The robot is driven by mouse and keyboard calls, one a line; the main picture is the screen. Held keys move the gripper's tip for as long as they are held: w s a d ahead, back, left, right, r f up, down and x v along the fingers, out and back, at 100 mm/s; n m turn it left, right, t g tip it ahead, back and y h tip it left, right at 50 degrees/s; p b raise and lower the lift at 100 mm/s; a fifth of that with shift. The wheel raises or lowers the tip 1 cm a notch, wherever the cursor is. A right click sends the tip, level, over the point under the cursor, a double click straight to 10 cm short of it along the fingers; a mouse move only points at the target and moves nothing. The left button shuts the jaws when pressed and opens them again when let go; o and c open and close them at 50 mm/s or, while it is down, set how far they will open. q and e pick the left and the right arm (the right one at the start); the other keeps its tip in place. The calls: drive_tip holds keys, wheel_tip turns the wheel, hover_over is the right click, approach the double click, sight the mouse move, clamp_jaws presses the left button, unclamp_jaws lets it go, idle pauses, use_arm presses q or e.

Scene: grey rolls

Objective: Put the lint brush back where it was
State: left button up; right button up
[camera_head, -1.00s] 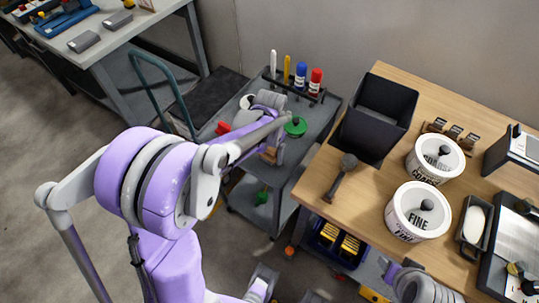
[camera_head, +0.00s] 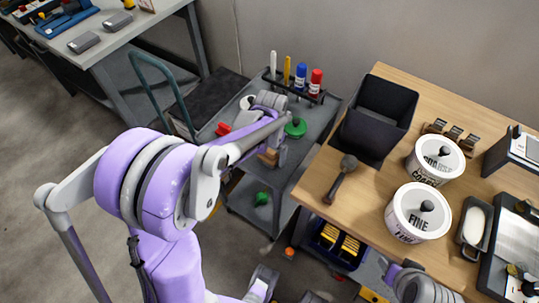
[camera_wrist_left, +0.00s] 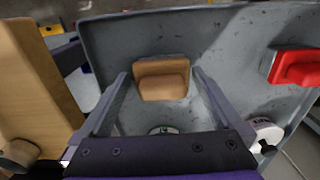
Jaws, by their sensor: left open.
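A tan block-shaped piece with a raised grip (camera_wrist_left: 162,78), which may be the lint brush, lies on the grey cart top (camera_wrist_left: 215,45) in the left wrist view. It also shows as a small brown block (camera_head: 268,156) at the cart's near edge in the head view, partly hidden by my left arm. My left gripper (camera_wrist_left: 160,85) is open, with one finger on each side of the tan piece; I cannot tell whether they touch it. In the head view my left gripper (camera_head: 276,146) is over the cart.
A red item (camera_head: 223,129), a green item (camera_head: 296,127) and a rack of markers (camera_head: 296,88) stand on the cart. The wooden table (camera_head: 315,190) beside it holds a black bin (camera_head: 378,115), a dark tool (camera_head: 341,180) and white tubs (camera_head: 418,212).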

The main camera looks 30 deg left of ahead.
sight(270, 153)
use_arm(q)
wheel_tip(270, 153, up, 10)
drive_tip(key=shift+f+p, duration=0.1)
drive_tip(key=shift+p, duration=0.45)
drive_tip(key=shift+s+d+r, duration=0.2)
drive_tip(key=shift+s+r, duration=0.05)
drive_tip(key=shift+r, duration=0.3)
drive_tip(key=s+d+f+t, duration=0.1)
drive_tip(key=s+d+t, duration=0.1)
drive_tip(key=s, duration=0.6)
drive_tip(key=s+d+f+t, duration=0.1)
drive_tip(key=s+d+t, duration=0.2)
drive_tip(key=s, duration=0.5)
drive_tip(key=shift+s+d+f+n, duration=0.15)
drive_tip(key=shift+d+f+n, duration=0.2)
drive_tip(key=shift+d, duration=0.35)
